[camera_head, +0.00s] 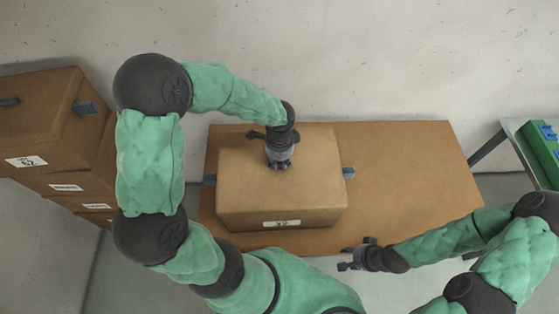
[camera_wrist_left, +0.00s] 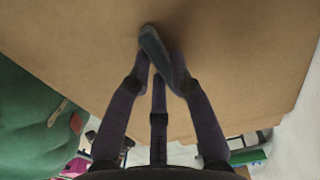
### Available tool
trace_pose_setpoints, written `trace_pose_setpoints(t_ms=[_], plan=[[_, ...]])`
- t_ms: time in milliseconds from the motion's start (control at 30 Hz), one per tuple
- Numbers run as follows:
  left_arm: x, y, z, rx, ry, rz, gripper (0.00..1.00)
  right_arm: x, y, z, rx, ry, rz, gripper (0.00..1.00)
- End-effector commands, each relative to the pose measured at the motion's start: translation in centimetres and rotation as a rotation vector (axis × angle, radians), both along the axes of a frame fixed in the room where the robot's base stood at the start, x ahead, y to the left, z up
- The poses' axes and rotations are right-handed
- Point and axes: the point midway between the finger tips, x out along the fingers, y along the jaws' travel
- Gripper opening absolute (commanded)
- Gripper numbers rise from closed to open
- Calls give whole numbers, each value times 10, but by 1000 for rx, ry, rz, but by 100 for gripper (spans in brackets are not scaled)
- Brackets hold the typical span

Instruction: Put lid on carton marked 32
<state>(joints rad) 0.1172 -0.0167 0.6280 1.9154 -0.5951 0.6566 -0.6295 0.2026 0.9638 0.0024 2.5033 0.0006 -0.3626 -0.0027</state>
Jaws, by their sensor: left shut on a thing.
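A brown cardboard carton (camera_head: 240,218) with a white label reading 32 on its front stands on the brown table. A brown flat top, which looks like the lid (camera_head: 310,165), covers it; I cannot tell if there is a gap below. Grey tabs stick out at its left and right sides. My left gripper (camera_head: 278,166) points down at the top's middle. In the left wrist view its fingers (camera_wrist_left: 160,55) are closed on a grey-blue grip (camera_wrist_left: 152,45) on the brown surface. My right gripper (camera_head: 346,259) is empty in front of the table, its fingers apart.
The right part of the brown table (camera_head: 410,170) is bare. Labelled cartons (camera_head: 45,135) are stacked at the left. A green crate (camera_head: 545,150) with a blue item stands on a side table at the right edge. A pale wall is behind.

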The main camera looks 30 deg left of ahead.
Motion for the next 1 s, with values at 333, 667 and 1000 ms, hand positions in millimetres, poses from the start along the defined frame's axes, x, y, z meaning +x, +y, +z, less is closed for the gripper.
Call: trace_pose_setpoints(t_ms=[333,667,1000], plan=[[0,0,0,1,-1,0,0,0,0,0,0,0,0,40],[0,0,-3,1,-1,0,0,0,0,-2,0,0,0,40],[0,0,-3,1,-1,0,36,0,0,-2,0,0,0,40]])
